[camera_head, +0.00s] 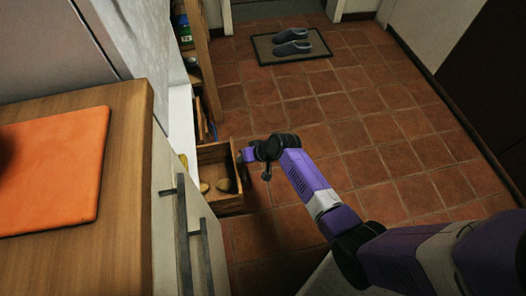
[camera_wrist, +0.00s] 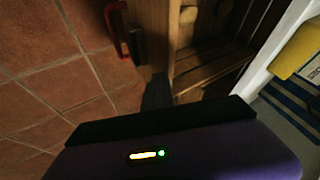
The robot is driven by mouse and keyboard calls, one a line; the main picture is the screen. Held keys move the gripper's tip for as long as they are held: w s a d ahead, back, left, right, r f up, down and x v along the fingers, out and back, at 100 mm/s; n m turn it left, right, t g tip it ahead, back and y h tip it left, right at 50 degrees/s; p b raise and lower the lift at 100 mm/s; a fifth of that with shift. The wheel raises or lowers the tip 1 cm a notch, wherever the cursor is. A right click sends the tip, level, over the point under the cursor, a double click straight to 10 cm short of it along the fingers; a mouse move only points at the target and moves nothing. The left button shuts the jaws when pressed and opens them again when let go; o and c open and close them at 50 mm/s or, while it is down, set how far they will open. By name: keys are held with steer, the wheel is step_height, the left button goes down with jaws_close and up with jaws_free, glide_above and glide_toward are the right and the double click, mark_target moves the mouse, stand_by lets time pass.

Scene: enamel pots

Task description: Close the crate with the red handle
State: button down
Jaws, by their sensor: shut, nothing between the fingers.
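The wooden crate (camera_head: 222,207) is pulled out from the low shelving into the aisle in the head view, with a few round brownish items inside. In the wrist view, its front board (camera_wrist: 153,30) runs up the middle, and the red handle (camera_wrist: 116,30) is on its outer left side. The handle is hidden behind my wrist in the head view. My gripper (camera_head: 243,156) is at the crate's front edge. Its dark fingers (camera_wrist: 158,90) are shut and empty, close to the front board below the handle in the wrist view; whether they touch it is unclear.
A counter with an orange board (camera_head: 52,168) and cabinet doors with dark handles (camera_head: 183,235) stand at left. Shelving (camera_head: 200,60) rises behind the crate. A yellow item (camera_wrist: 300,50) shows beside it. The tiled floor is clear up to a mat with slippers (camera_head: 292,44).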

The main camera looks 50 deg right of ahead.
steer(key=w+a, duration=0.7)
steer(key=a, duration=0.3)
